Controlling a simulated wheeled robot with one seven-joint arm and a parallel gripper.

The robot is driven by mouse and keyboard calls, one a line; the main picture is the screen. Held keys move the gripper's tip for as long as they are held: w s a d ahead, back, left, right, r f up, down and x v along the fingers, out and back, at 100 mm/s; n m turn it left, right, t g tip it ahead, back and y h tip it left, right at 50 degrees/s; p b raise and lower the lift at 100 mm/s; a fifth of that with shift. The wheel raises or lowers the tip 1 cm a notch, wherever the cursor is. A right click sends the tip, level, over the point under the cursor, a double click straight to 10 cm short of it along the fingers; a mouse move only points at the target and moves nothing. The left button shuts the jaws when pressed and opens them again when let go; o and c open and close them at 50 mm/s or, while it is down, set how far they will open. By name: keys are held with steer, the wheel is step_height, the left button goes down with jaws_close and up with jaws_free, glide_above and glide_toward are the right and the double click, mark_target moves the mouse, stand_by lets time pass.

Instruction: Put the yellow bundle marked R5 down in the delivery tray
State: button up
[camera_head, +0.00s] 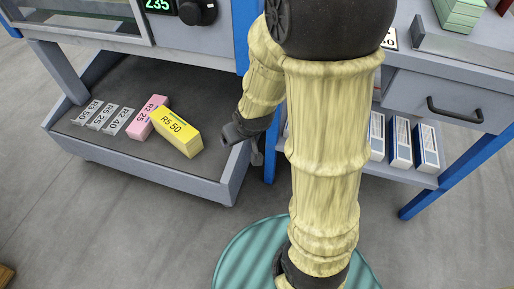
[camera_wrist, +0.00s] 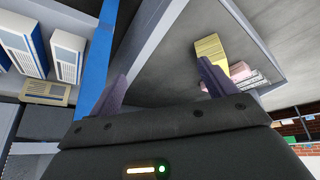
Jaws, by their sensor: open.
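The yellow bundle marked R5 50 (camera_head: 177,133) lies in the low grey delivery tray (camera_head: 150,173), set at an angle beside the pink bundle marked R2 25 (camera_head: 148,117). I cannot tell whether the two touch. My gripper (camera_head: 241,146) is at the tray's right side, to the right of the yellow bundle and apart from it. Its jaws are open and empty. In the wrist view the two fingers (camera_wrist: 162,82) stand wide apart, and the yellow bundle (camera_wrist: 210,47) shows beyond the right finger. The tray's rim crosses the view between the fingers.
Several grey bundles (camera_head: 103,116) lie at the tray's left end. A blue table leg (camera_head: 246,30) stands near my gripper. At right, a shelf holds blue-and-white boxes (camera_head: 400,140) below a drawer (camera_head: 445,97).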

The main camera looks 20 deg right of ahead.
steer(key=s+d+r+m+g, duration=0.1)
steer(key=s+r+g, duration=0.2)
steer(key=s, duration=0.5)
steer(key=shift+d+m, duration=0.2)
steer(key=shift+m, duration=0.2)
steer(key=shift+c, duration=0.4)
